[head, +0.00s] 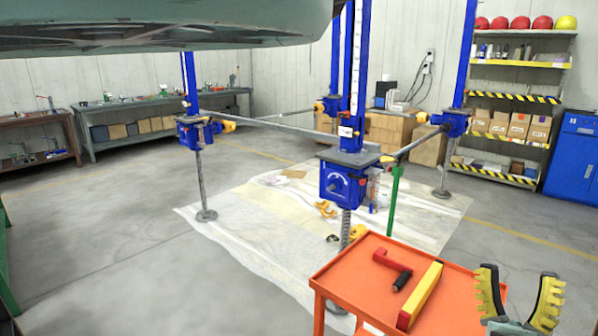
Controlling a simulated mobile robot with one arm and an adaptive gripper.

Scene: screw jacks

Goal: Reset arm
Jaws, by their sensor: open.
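My gripper (519,300) shows at the lower right of the head view. Its two yellow-and-black fingers point up and stand apart, with nothing between them. It is just right of the orange cart (340,283), in front of the cart's right side in the picture. A red crank handle with a black grip (393,265) lies on the cart top. A yellow bar with a red end (424,291) lies beside it, nearer to my gripper.
Blue screw jacks (343,180) stand around a pale floor sheet (242,222). A large greenish body (160,28) hangs overhead at upper left. Shelves (515,95) and a blue cabinet (575,155) stand at right, workbenches (150,115) at left. The grey floor (110,235) at left is clear.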

